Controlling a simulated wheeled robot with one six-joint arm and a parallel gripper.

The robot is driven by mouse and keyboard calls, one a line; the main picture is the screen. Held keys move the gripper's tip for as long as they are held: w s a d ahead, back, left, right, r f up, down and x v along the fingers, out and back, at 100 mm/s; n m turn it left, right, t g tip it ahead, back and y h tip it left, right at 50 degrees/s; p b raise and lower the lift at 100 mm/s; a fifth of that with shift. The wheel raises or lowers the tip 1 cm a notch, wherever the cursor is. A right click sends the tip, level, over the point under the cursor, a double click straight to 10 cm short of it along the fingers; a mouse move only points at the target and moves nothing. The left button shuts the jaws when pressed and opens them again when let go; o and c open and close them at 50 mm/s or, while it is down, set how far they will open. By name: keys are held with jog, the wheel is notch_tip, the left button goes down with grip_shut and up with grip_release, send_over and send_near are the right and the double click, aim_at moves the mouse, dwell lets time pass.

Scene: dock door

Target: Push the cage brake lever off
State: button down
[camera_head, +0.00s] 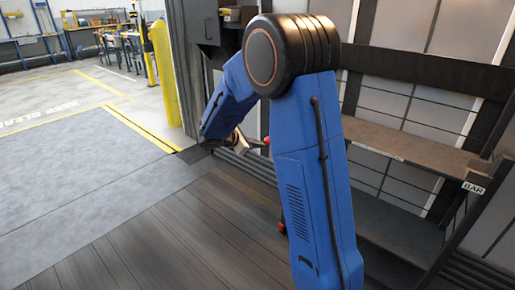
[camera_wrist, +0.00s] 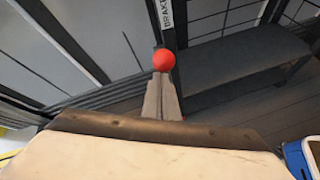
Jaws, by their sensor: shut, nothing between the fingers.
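The brake lever's red ball knob (camera_wrist: 163,60) shows in the wrist view, beside a dark post with a white BRAKE label (camera_wrist: 167,13). My gripper (camera_wrist: 162,85) is shut and empty. Its grey fingertips point at the knob and overlap its lower edge in the picture; I cannot tell whether they touch. In the head view my gripper (camera_head: 240,140) is partly hidden by my blue arm, and a small red knob (camera_head: 267,139) shows just right of it. The lever's shaft is mostly hidden.
The cage has a brown shelf (camera_head: 415,146) and a BAR label (camera_head: 473,187) at right. Another small red part (camera_head: 282,227) shows low beside my arm. A yellow post (camera_head: 164,72) stands at the back. The floor at left is clear.

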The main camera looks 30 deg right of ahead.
jog(key=d+r+y, duration=0.1)
jog(key=r, duration=0.1)
jog(key=w+d+r+g+y, duration=0.1)
jog(key=d+r+y, duration=0.2)
jog(key=r, duration=0.1)
jog(key=shift+w+d+r, duration=0.2)
jog(key=shift+w+d, duration=0.1)
jog(key=shift+w, duration=0.05)
jog(key=w+d+r+g+y, duration=0.1)
jog(key=d+r+y, duration=0.1)
jog(key=d, duration=0.2)
jog(key=w+d+r+g+y, duration=0.1)
jog(key=w+d+r+y, duration=0.1)
jog(key=d, duration=0.3)
jog(key=shift+w+d+r+n+y, duration=0.3)
jog(key=shift+n+y, duration=0.1)
jog(key=shift+y, duration=0.3)
jog(key=shift+d, duration=0.1)
jog(key=w+a+r, duration=0.1)
jog(key=a+r, duration=0.4)
jog(key=r, duration=0.5)
jog(key=shift+w+a+r, duration=0.15)
jog(key=shift+w+a, duration=0.05)
jog(key=shift+a, duration=0.05)
